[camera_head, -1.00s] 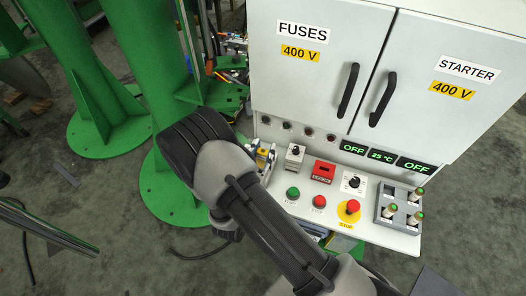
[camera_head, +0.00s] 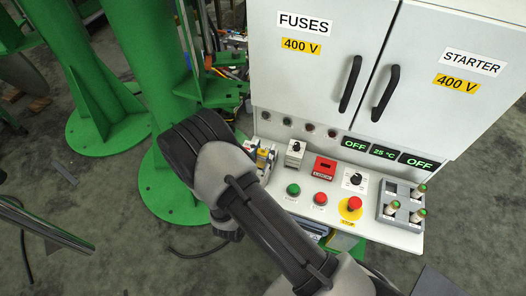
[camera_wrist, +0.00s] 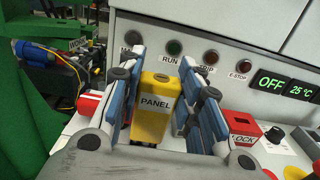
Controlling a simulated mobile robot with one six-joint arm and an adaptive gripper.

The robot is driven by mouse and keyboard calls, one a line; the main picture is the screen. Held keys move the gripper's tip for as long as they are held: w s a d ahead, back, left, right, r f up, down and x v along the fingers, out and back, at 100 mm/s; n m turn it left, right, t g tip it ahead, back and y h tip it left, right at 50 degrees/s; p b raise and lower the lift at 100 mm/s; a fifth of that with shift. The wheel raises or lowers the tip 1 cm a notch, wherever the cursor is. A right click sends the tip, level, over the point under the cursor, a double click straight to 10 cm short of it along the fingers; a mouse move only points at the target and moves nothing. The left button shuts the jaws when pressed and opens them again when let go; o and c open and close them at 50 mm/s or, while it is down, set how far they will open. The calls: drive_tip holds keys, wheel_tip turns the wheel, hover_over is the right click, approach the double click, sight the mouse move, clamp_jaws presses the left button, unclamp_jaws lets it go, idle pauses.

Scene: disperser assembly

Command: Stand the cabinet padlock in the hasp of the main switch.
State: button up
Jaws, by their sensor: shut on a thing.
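The yellow padlock (camera_wrist: 153,122), marked PANEL, is between the blue-padded fingers of my gripper (camera_wrist: 157,98) in the wrist view. My gripper is shut on it, and its shackle is not clearly visible. In the head view, a small patch of the yellow padlock (camera_head: 262,158) shows between the fingers of my gripper (camera_head: 261,163) at the left end of the control shelf, partly behind my arm. A grey box with a black knob (camera_head: 295,153) stands just right of the gripper. I cannot tell whether it is the main switch, and I cannot make out a hasp.
A red block labelled LOCK (camera_head: 323,169) is right of the grey box. Green (camera_head: 293,190) and red (camera_head: 320,198) buttons, a yellow-based stop button (camera_head: 354,204) and a grey fuse holder (camera_head: 388,207) fill the shelf. The cabinet (camera_head: 318,75) rises behind. Green columns (camera_head: 145,60) stand left.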

drive_tip(key=shift+f+b, duration=0.3)
drive_tip(key=shift+f, duration=0.55)
drive_tip(key=o, duration=1.2)
drive_tip(key=v, duration=1.2)
